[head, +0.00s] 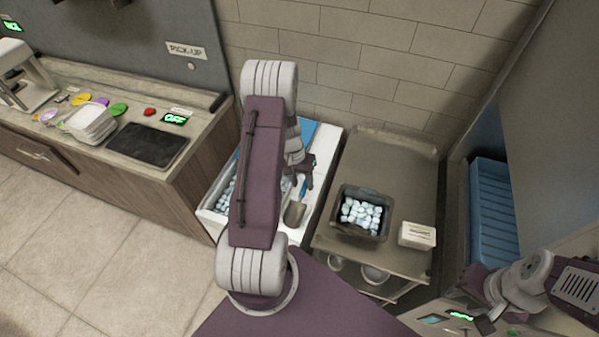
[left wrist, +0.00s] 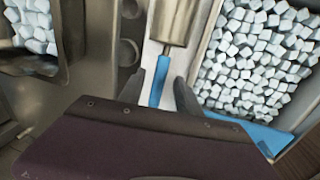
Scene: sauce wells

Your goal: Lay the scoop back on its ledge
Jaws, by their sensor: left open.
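The scoop (head: 294,213) has a metal bowl and a blue handle. It lies on the white ledge (head: 315,203) beside the ice bin, bowl toward the near end. In the left wrist view the scoop (left wrist: 175,20) shows its bowl at the top, and its blue handle (left wrist: 160,80) runs down between my fingers. My left gripper (head: 305,183) is open around the handle; in the left wrist view its fingers (left wrist: 171,88) stand on either side, apart from each other. My right gripper (head: 474,321) is at the lower right, far from the scoop; its jaw state is unclear.
The ice bin (left wrist: 262,60) is full of ice cubes, with a blue lid (head: 325,131) part. A metal cart (head: 385,160) to the right holds a dark tub of ice (head: 361,216) and a white container (head: 417,235). A counter (head: 190,150) stands at left.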

